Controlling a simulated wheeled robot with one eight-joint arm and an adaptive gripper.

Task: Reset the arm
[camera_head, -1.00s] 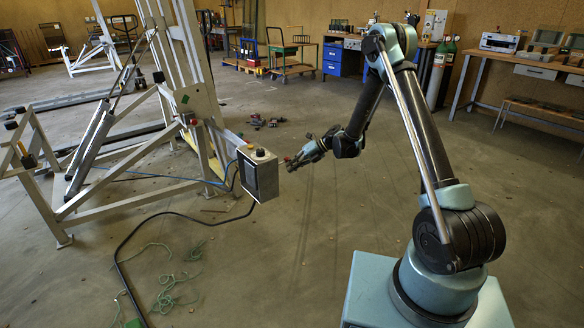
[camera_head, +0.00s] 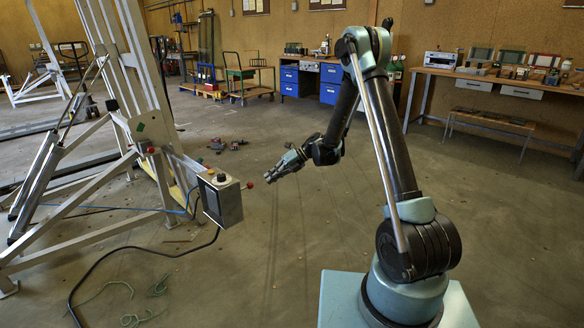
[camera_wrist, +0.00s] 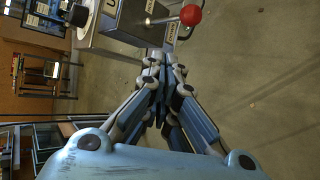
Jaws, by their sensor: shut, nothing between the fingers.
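My gripper (camera_head: 284,166) is at the end of my arm, held out to the left over open floor. In the wrist view my gripper (camera_wrist: 165,68) has its fingers drawn together with nothing between them. The control box (camera_head: 222,199) of the glass frame is left of my gripper and apart from it. Its lever has a red ball knob (camera_head: 250,185) that points toward my gripper. In the wrist view the box (camera_wrist: 138,22) and the red knob (camera_wrist: 191,15) show beyond the fingertips, with the knob up and to the right.
The white tilting frame (camera_head: 137,100) stands at the left. A black cable (camera_head: 130,246) and green cord (camera_head: 150,293) lie on the floor near the box. Workbenches (camera_head: 490,80) and trolleys (camera_head: 250,75) stand along the back wall.

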